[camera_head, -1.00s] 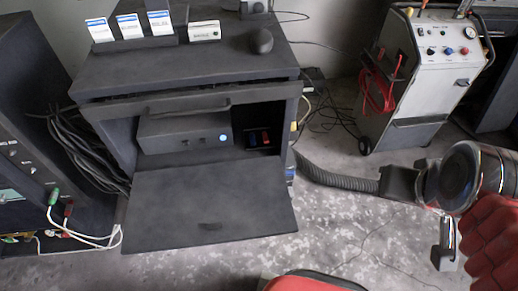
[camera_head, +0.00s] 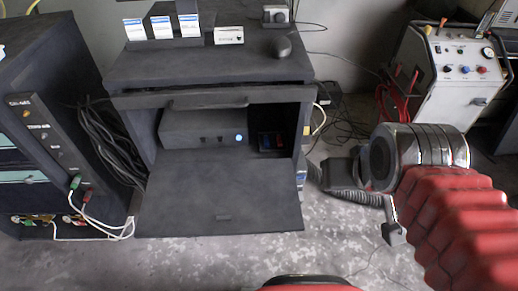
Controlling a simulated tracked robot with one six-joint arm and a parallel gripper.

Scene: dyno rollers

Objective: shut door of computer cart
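The computer cart (camera_head: 205,68) is a dark grey cabinet in the left middle of the head view. Its door (camera_head: 220,200) is hinged at the bottom and hangs open, folded down and out towards me. A small handle shows near the door's free edge. My gripper (camera_head: 365,205) is to the right of the door, on the end of my red-sleeved arm. Its two dark fingers look spread apart, with nothing seen between them. It appears clear of the door in the picture; its exact depth is hard to tell.
A grey box (camera_head: 200,130) sits inside the cart. A ribbed hose (camera_head: 355,196) passes behind my gripper. A white wheeled machine (camera_head: 440,75) stands at the back right. A dark cabinet with cables (camera_head: 50,120) stands at left. Floor in front of the door is bare.

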